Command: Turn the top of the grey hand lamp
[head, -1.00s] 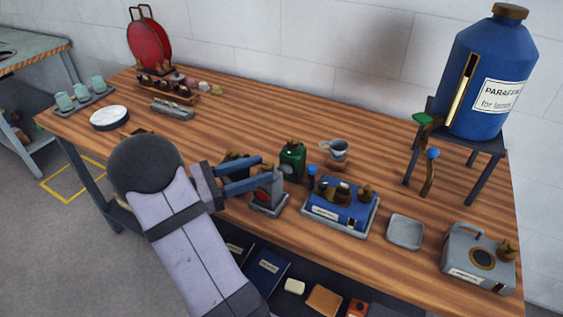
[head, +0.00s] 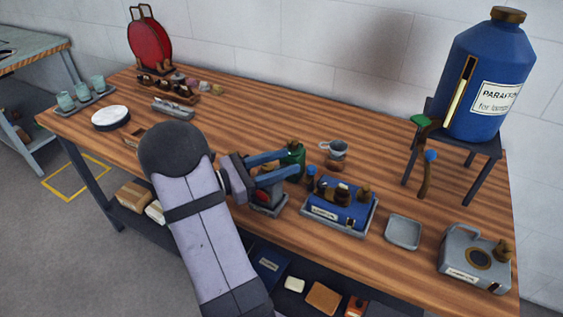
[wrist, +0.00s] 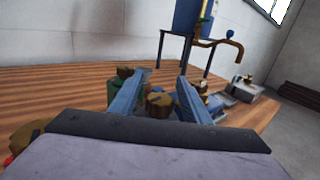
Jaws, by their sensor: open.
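A small grey body with a red part, seemingly the grey hand lamp (head: 268,198), stands at the front of the bench and is mostly hidden behind my gripper in the head view. My gripper (head: 290,163) is open, its two blue fingers pointing right above this body. In the wrist view my gripper (wrist: 161,78) has a brown ridged knob (wrist: 158,101) between its fingers, seemingly the lamp's top. I see no clear contact with either finger.
A green can (head: 295,158) stands close to the fingertips. A blue case with brown knobs (head: 338,208) is just right, with a cup (head: 333,150) behind. A grey dish (head: 403,232) and a grey handled case (head: 475,260) are further right. A blue paraffin tank (head: 487,75) stands behind.

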